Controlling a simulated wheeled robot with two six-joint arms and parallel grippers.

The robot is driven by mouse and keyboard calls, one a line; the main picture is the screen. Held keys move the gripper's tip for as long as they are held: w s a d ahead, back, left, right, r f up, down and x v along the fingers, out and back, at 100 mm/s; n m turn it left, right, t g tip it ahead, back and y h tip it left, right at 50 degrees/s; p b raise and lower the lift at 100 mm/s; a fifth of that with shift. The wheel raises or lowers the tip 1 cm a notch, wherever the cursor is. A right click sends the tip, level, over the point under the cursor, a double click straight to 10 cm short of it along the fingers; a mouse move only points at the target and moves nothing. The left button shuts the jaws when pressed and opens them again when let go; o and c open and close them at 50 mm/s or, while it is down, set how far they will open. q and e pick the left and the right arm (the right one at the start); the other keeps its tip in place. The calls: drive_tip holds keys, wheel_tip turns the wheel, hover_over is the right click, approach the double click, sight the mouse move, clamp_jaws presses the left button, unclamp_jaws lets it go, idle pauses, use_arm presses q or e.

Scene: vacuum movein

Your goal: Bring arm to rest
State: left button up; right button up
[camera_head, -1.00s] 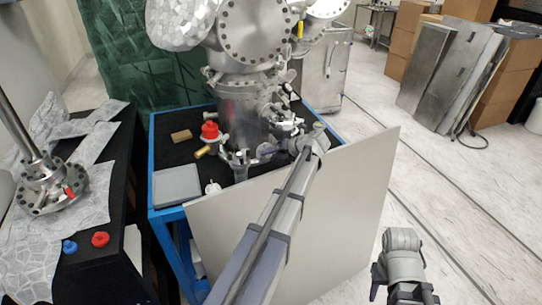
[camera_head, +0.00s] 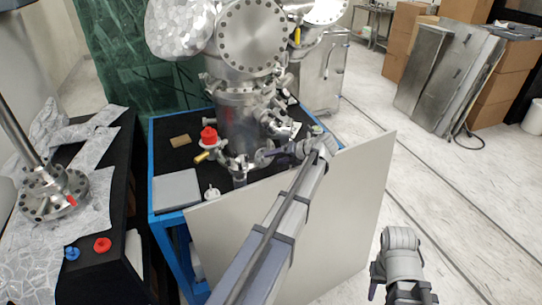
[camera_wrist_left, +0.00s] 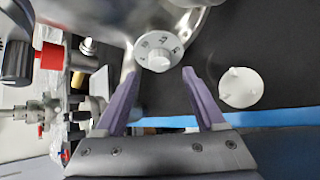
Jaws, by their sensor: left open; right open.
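My left arm reaches up from the bottom of the head view to the steel vacuum chamber (camera_head: 240,120) on the blue-framed table. My left gripper (camera_head: 266,157) points left beside the chamber's lower fittings. In the left wrist view its two purple fingers (camera_wrist_left: 160,73) are apart with nothing held between them. A round silver knob (camera_wrist_left: 158,50) shows just beyond the fingertips; I cannot tell whether they touch it. My right gripper (camera_head: 374,284) is low at the right of the head view, in front of the grey panel, partly hidden by its wrist; nothing is seen in it.
A white disc (camera_wrist_left: 240,87) lies on the black tabletop. A red-capped valve (camera_head: 208,136) and a grey plate (camera_head: 177,190) are on the blue-framed table (camera_head: 152,165). A large grey panel (camera_head: 350,200) stands at its front. Open floor (camera_head: 450,195) lies to the right.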

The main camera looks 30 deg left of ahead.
use_arm(q)
drive_tip(key=p+v, duration=0.1)
drive_tip(key=v, duration=0.2)
drive_tip(key=shift+d+r, duration=0.25)
